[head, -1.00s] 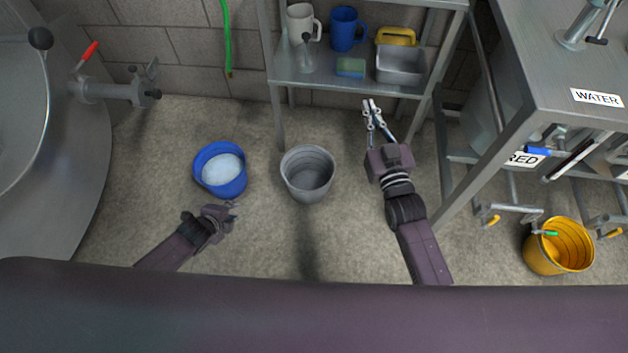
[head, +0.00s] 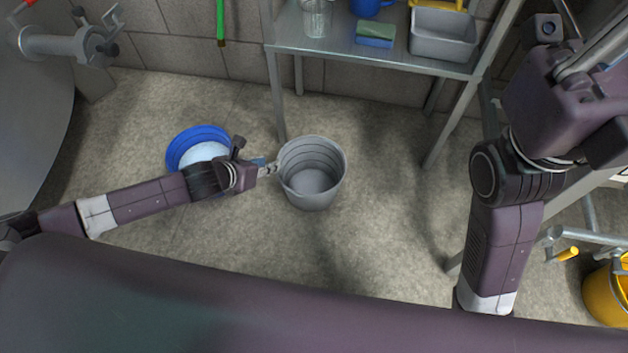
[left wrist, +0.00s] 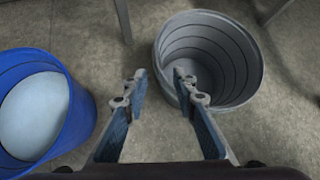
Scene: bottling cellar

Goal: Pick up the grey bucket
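The grey bucket (head: 312,183) stands upright and empty on the floor below the shelf. My left gripper (head: 271,168) is at its left rim in the head view. In the left wrist view the left gripper (left wrist: 160,78) is open, with one fingertip outside the near-left rim of the grey bucket (left wrist: 222,55) and the other overlapping its rim and opening. Nothing is held in it, and I cannot tell whether the fingers touch the wall. My right arm is raised large at the right of the head view; its fingers cannot be made out clearly.
A blue bucket (head: 181,147) with pale contents stands just left, partly behind my left arm. A metal shelf (head: 335,47) with a grey tub (head: 443,38) and a sponge (head: 375,35) stands behind. A yellow bucket (head: 602,295) is at the right. Floor right of the grey bucket is clear.

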